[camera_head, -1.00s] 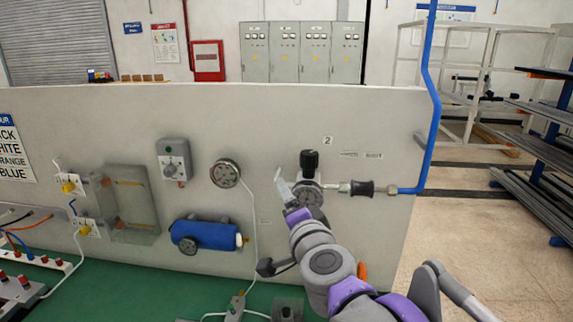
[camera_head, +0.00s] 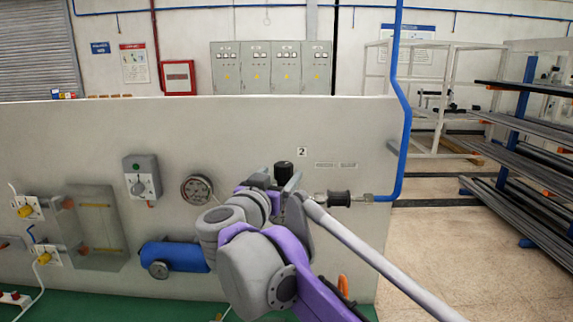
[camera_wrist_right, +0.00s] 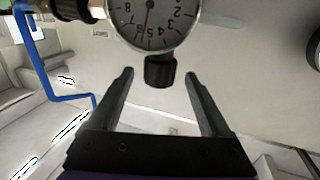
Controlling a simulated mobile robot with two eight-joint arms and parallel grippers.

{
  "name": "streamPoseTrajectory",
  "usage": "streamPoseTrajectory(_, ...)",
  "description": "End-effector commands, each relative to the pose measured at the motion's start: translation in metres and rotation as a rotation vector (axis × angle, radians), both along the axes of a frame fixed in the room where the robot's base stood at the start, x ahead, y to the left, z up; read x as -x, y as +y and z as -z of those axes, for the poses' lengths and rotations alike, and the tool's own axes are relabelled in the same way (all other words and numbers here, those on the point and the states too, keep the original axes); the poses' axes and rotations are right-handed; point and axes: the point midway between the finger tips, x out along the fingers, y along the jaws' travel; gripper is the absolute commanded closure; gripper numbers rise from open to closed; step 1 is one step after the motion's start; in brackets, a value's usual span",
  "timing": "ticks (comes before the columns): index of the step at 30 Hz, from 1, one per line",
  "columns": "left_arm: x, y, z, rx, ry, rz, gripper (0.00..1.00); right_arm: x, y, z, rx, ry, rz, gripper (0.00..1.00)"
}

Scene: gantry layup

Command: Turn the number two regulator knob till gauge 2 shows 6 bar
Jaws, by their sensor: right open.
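The black number two regulator knob (camera_head: 284,173) stands on the panel under the "2" label (camera_head: 302,152). It also shows in the right wrist view (camera_wrist_right: 160,71). Gauge 2 (camera_wrist_right: 150,22) shows upside down and partly cut off there; its red needle points near 5 to 6, too blurred to read exactly. My arm hides this gauge in the head view. My right gripper (camera_wrist_right: 159,75) is open, its fingertips on either side of the knob in the picture, with gaps showing. It is partly hidden by my arm in the head view (camera_head: 278,183). My left gripper is not in view.
A second gauge (camera_head: 197,189) and a grey switch box (camera_head: 142,178) are left of the knob, above a blue cylinder (camera_head: 185,257). A blue pipe (camera_head: 402,110) and a black fitting (camera_head: 339,198) are at right.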

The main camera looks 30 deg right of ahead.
Motion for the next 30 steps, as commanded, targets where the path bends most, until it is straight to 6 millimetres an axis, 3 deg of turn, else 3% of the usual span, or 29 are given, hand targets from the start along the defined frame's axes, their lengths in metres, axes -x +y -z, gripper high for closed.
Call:
streamPoseTrajectory(9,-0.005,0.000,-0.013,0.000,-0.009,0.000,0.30,-0.037,-0.042,-0.002,0.001,-0.002,0.001,0.18)
streamPoseTrajectory(23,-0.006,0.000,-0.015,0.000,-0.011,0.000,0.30,-0.047,-0.052,0.000,0.000,-0.001,-0.002,0.18)
streamPoseTrajectory(30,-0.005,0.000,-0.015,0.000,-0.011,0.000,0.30,-0.046,-0.052,0.000,0.000,-0.001,-0.002,0.60)
